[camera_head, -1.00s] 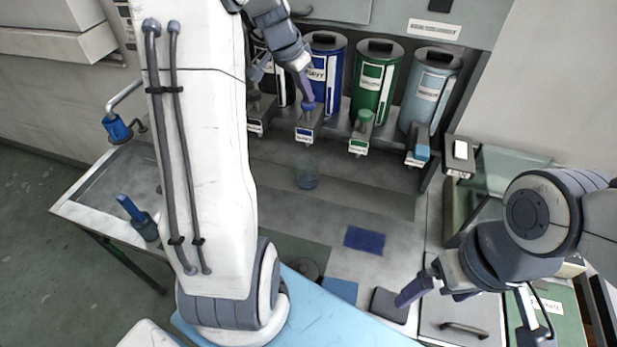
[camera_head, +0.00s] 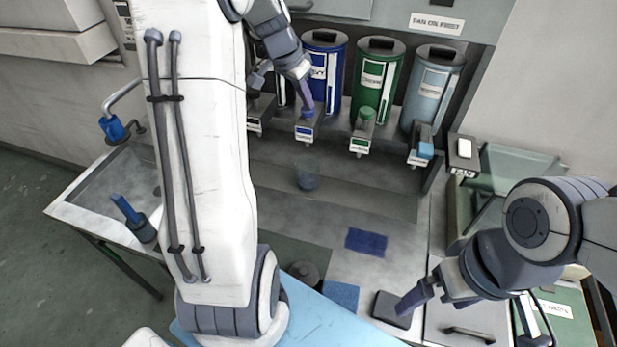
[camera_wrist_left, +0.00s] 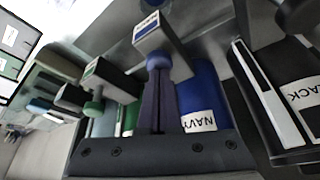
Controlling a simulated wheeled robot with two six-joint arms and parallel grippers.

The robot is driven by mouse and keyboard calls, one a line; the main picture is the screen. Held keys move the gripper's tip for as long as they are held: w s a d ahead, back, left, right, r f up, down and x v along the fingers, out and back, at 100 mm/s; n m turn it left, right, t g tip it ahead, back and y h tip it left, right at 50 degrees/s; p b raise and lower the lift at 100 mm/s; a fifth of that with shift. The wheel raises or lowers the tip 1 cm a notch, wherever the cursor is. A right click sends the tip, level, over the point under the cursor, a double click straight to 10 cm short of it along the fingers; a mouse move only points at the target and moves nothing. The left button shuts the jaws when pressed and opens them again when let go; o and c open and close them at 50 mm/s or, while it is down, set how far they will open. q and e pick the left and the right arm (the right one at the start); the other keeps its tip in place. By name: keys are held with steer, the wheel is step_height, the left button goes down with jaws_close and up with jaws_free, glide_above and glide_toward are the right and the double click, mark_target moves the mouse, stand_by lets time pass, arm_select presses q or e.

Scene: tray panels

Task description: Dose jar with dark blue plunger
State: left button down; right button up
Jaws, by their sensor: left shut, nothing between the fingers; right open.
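The navy canister (camera_head: 327,62) stands in the dispenser row. Its dark blue plunger (camera_head: 307,113) sits on the spout block below; the plunger knob also shows in the left wrist view (camera_wrist_left: 158,61). My left gripper (camera_head: 304,92) is shut and empty, with its fingertips at the plunger's top; I cannot tell whether they touch it. Its closed fingers show in the left wrist view (camera_wrist_left: 158,90). A clear jar (camera_head: 308,174) with blue in its lower part stands on the shelf below the navy spout. My right gripper (camera_head: 425,298) is open and empty at the lower right.
A green canister (camera_head: 378,75) and a light blue canister (camera_head: 431,90) stand to the right, each with a plunger. A black canister (camera_wrist_left: 268,95) neighbours the navy one. A blue cloth (camera_head: 366,242) and a dark square pad (camera_head: 391,309) lie on the counter.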

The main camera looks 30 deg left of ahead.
arm_select(q)
steer(key=shift+r+p, duration=1.4)
steer(key=shift+r, duration=0.55)
steer(key=shift+f, duration=0.1)
steer(key=shift+f+b, duration=1.95)
steer(key=shift+f, duration=0.05)
steer(key=shift+r+p, duration=1.45)
steer(key=shift+r, duration=0.65)
